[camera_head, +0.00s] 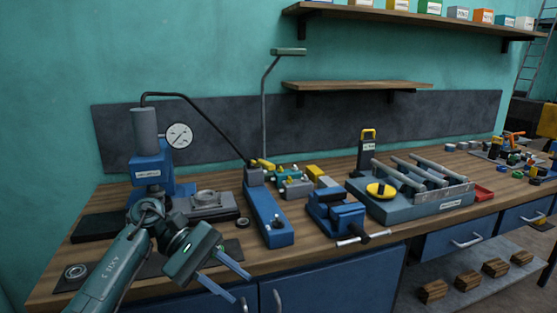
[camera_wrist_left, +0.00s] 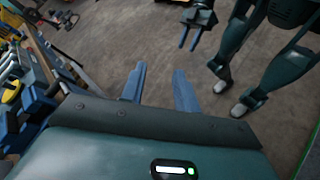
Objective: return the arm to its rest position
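My left arm comes in from the lower left in the head view. Its gripper (camera_head: 242,287) is in front of the bench's front edge, with its two blue fingers apart and nothing between them. The left wrist view shows the same open fingers (camera_wrist_left: 160,68) over bare floor. A second gripper with blue fingers (camera_wrist_left: 188,46), which looks like my right one, hangs at the top of the left wrist view. Its fingers look parted and empty. It is not in the head view.
The wooden workbench (camera_head: 262,257) holds a blue press with a gauge (camera_head: 179,135), a long blue tool (camera_head: 266,213), a blue vise (camera_head: 337,214) and a grey tray of cylinders (camera_head: 424,207). Shelves (camera_head: 358,85) are on the wall. The floor (camera_wrist_left: 150,35) beneath the left fingers is clear.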

